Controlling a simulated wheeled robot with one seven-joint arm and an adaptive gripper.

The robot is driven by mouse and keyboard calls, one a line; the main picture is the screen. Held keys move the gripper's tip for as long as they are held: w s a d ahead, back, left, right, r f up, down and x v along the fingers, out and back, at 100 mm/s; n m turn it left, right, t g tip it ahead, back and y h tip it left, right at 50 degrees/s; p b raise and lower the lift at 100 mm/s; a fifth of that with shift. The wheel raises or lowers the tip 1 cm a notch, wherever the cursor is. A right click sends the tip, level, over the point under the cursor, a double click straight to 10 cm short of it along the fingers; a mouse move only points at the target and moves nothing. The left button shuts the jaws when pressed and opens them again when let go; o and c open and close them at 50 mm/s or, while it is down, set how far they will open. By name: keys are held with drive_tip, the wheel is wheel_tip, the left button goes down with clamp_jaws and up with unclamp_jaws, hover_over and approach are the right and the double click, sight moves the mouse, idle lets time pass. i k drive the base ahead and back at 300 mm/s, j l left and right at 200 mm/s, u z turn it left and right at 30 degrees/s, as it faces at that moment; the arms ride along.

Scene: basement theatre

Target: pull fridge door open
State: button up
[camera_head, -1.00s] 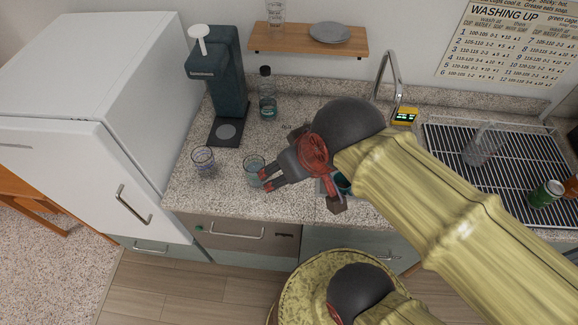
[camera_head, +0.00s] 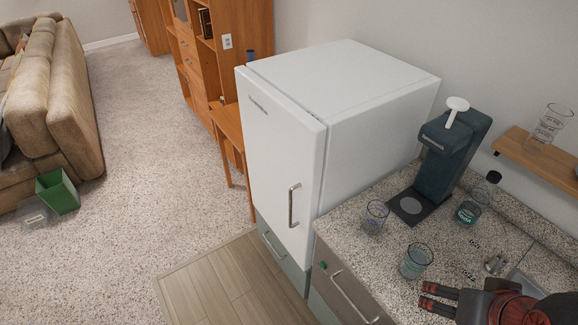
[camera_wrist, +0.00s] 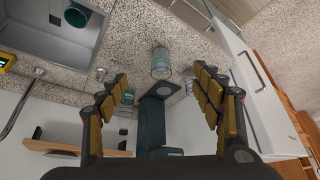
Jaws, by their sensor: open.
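The white fridge (camera_head: 385,110) stands left of the counter in the head view. Its door (camera_head: 279,150) faces front-left and looks shut, with a vertical metal handle (camera_head: 291,205) near its right edge. In the wrist view, the white fridge front (camera_wrist: 265,115) is at the right with a handle (camera_wrist: 252,72). My gripper (camera_head: 428,298) is over the counter at the lower right of the head view, well to the right of the door handle. In the wrist view its fingers (camera_wrist: 161,75) are spread apart with nothing held between them.
Glasses (camera_head: 375,217) (camera_head: 415,262) stand on the speckled counter (camera_head: 385,290) between my gripper and the fridge. A dark dispenser (camera_head: 448,150) and a bottle (camera_head: 472,205) stand behind. The wood floor (camera_head: 215,285) before the fridge is clear.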

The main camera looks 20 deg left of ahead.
sight(284, 144)
drive_tip(key=i+j+z, duration=0.15)
drive_tip(key=j, duration=0.3)
drive_tip(key=j+z, duration=0.15)
drive_tip(key=j, duration=0.3)
drive_tip(key=i+j+z, duration=0.15)
drive_tip(key=j, duration=0.3)
